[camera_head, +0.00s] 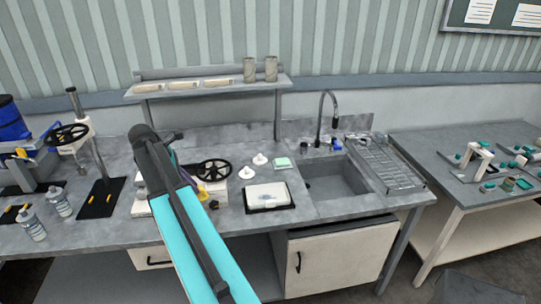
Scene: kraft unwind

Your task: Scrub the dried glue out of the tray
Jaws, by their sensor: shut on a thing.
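A white tray (258,202) lies on a black mat (291,208) on the grey bench, left of the sink. A small pale blue-grey patch shows near its middle; I cannot tell whether it is glue. A green and white block (282,163), like a sponge, lies on the bench behind the tray. My arm rises from the bottom of the view to the left of the tray and bends at its dark elbow.
The sink (335,182) with a tall tap (322,115) and a ribbed drainer (385,165) is right of the tray. Two white knobbed pieces (260,159) stand behind the tray. A handwheel device (213,170) is close beside my arm. Bottles (59,201) stand far left.

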